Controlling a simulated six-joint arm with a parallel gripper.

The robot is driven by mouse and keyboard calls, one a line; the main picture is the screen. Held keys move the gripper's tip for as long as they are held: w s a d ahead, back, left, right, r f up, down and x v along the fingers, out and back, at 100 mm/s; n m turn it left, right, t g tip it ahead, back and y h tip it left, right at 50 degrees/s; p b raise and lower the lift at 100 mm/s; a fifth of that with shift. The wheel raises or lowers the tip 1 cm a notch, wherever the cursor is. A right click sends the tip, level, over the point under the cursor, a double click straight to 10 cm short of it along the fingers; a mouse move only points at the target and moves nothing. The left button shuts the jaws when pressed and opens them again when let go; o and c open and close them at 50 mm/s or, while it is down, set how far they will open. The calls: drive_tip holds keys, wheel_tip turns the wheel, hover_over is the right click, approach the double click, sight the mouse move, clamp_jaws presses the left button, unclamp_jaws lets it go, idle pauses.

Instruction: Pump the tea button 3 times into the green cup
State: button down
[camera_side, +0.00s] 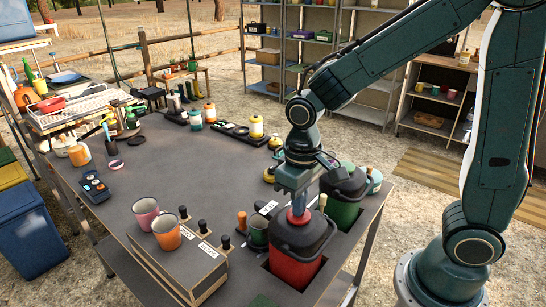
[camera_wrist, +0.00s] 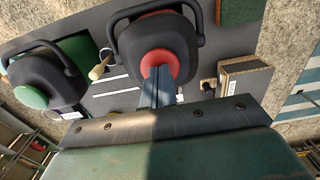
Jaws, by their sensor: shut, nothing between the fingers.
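A red pump dispenser (camera_side: 297,262) with a dark lid and a round red button stands at the table's front right. The red button (camera_wrist: 160,58) also shows in the wrist view. My gripper (camera_side: 298,208) is shut and empty, pointing down with its fingertips at the red button; whether they press it I cannot tell. A green dispenser (camera_side: 342,212) stands behind it; its green button (camera_wrist: 30,97) is at left in the wrist view. A dark green cup (camera_side: 258,233) stands just left of the red dispenser. Its inside is not clear. No label naming the tea is readable.
A pink cup (camera_side: 145,213) and an orange cup (camera_side: 167,232) stand on a box (camera_side: 190,267) with several dark-topped knobs beside them. Wooden-handled items stand close to the dispensers. The table's middle (camera_side: 185,160) is clear. Bottles and trays line its back.

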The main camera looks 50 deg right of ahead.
drive_tip(key=shift+r, duration=1.05)
drive_tip(key=shift+f, duration=1.45)
idle(0.5)
drive_tip(key=shift+r, duration=1.45)
drive_tip(key=shift+f, duration=1.65)
drive_tip(key=shift+r, duration=1.65)
